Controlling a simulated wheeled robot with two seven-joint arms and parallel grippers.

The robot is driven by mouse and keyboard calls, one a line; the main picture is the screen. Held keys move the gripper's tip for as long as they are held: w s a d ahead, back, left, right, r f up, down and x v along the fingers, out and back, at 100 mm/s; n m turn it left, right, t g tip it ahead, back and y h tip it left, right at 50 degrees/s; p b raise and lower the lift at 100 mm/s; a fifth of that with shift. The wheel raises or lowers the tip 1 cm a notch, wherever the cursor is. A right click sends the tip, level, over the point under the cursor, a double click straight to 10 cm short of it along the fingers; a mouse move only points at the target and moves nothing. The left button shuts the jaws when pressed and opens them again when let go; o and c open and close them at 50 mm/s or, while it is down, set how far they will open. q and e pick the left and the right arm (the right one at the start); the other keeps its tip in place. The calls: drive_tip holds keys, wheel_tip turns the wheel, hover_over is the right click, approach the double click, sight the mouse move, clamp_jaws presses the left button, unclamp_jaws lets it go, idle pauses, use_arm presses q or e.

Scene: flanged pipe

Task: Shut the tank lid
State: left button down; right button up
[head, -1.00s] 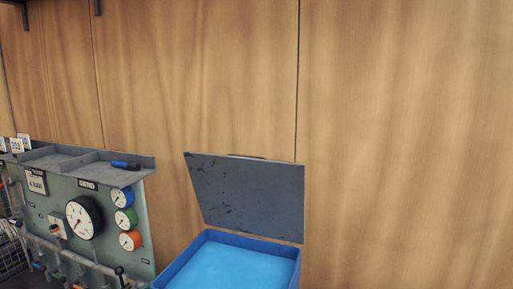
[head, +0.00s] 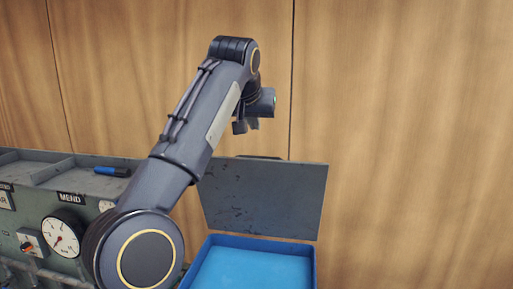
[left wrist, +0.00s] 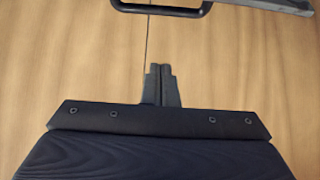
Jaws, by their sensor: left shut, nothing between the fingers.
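The tank lid (head: 268,200) is a dark grey, scuffed plate standing open at the back of the blue tank (head: 312,262). It is raised steeply in front of the wooden wall. A dark handle (head: 262,157) shows at its top edge, and a dark bar handle (left wrist: 160,10) shows at the top of the left wrist view. My left gripper (head: 239,128) is above the lid's top edge, seemingly apart from it. Its fingers (left wrist: 161,86) are together with nothing between them. My left forearm hides part of the lid's left side. My right gripper is not in view.
A grey-green gauge panel (head: 30,212) with a shelf on top stands left of the tank. A blue marker-like object (head: 112,171) lies on that shelf. The wooden wall (head: 410,130) is close behind; the space right of the lid looks clear.

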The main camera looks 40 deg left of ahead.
use_arm(q)
drive_tip(key=w+f, duration=0.1)
drive_tip(key=f, duration=0.1)
drive_tip(key=w+a+f, duration=0.1)
drive_tip(key=f, duration=0.2)
drive_tip(key=w+a+f+b, duration=0.1)
drive_tip(key=w+f, duration=0.1)
drive_tip(key=shift+a+f, duration=0.1)
drive_tip(key=shift+f, duration=0.15)
drive_tip(key=shift+s+f, duration=0.1)
drive_tip(key=shift+s, duration=0.1)
drive_tip(key=shift+f, duration=0.15)
